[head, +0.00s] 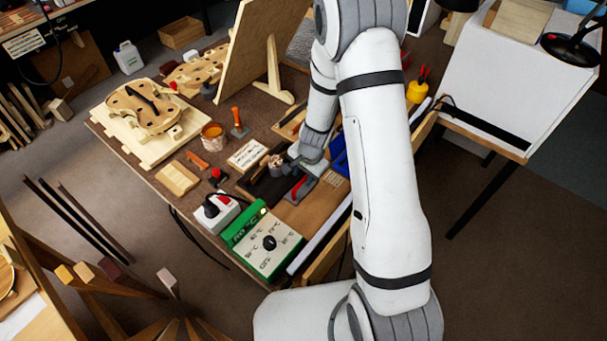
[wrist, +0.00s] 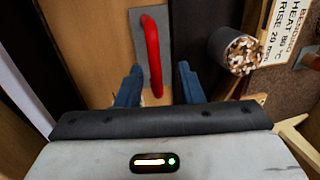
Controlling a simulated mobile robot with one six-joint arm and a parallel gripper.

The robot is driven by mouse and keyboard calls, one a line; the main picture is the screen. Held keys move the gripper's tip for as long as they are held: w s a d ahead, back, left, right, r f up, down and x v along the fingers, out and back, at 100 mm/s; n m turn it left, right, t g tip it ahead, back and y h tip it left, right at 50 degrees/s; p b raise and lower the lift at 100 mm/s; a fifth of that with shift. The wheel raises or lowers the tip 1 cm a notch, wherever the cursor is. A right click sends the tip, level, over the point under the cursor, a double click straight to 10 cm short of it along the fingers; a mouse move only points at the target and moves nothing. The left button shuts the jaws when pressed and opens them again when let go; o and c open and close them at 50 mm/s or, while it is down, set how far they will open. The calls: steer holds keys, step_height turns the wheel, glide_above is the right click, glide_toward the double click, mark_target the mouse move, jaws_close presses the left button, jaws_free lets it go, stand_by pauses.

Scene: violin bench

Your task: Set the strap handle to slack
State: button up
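A red bar handle (wrist: 152,55), which looks like the strap handle, stands on a grey plate (wrist: 163,18) in the wrist view. It also shows as a small red bar (head: 299,186) on the bench in the head view. My gripper (wrist: 158,84) is open, with its two blue fingers apart. The near end of the red handle reaches between the fingers in the picture; I cannot tell whether either finger touches it. In the head view my gripper (head: 297,163) is low over the bench, partly hidden by my arm.
A round bundle end (wrist: 233,50) and a printed card (wrist: 288,30) lie right of my gripper in the wrist view. In the head view, a green dial box (head: 262,243), a white switch box (head: 214,212) and a violin body (head: 144,107) crowd the bench. A tilted board (head: 250,45) stands behind.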

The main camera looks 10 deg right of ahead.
step_height(320, 180, up, 7)
steer(key=s+d+p, duration=0.1)
stand_by(0.6)
steer(key=s+d+r+n+t, duration=0.1)
steer(key=s+r+n, duration=0.15)
steer(key=r, duration=0.55)
steer(key=s+r+n, duration=0.2)
steer(key=s+r, duration=0.2)
steer(key=r, duration=0.4)
steer(key=s+d+r+n, duration=0.2)
steer(key=s+r, duration=0.2)
steer(key=s, duration=0.3)
steer(key=s+d+r+n+h, duration=0.1)
steer(key=s+d+r+n, duration=0.1)
steer(key=s+r, duration=0.3)
steer(key=shift+s+n+t+h+b, duration=0.3)
steer(key=shift+s+n+t+b, duration=0.15)
steer(key=shift+s, duration=0.7)
steer(key=shift+c, duration=0.2)
